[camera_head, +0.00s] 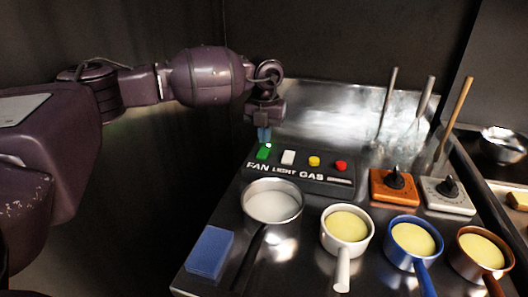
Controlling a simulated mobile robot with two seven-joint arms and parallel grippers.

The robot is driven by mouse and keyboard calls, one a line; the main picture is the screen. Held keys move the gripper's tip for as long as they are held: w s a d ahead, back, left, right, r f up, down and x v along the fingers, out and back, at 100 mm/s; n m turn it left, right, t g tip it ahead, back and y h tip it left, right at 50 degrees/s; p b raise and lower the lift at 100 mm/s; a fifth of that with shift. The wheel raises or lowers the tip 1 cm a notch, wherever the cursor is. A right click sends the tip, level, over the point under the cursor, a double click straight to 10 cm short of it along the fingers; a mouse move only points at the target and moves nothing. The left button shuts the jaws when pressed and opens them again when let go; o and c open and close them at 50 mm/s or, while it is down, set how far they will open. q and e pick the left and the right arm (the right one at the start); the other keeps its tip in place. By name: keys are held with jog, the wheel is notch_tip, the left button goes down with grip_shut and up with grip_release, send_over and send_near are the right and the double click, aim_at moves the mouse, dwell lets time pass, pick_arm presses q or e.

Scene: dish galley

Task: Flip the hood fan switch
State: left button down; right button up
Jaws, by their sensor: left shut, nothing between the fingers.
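The dark control panel (312,181) stands near the back left of the steel counter and is lettered FAN, LIGHT and GAS. The green switch (263,152) sits at its left end, above the word FAN. A white switch (288,157), a yellow knob (314,161) and a red knob (341,165) follow to its right. My left gripper (264,138) points down just above the green switch, shut and empty. I cannot tell whether its tips touch the switch. My right gripper is not in view.
A steel pot (272,205) and white, blue and brown saucepans stand in front of the panel. A blue block (209,254) lies at the front left. Orange (394,187) and white (447,195) dial boxes sit to the right, with upright utensils behind.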

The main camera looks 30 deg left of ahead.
aim_at(265, 149)
pick_arm(q)
jog(key=shift+f, duration=0.15)
jog(key=shift+f, duration=0.35)
dwell(0.5)
jog(key=shift+f, duration=0.4)
jog(key=shift+f, duration=0.35)
dwell(0.5)
jog(key=shift+f, duration=0.25)
jog(key=shift+r, duration=0.1)
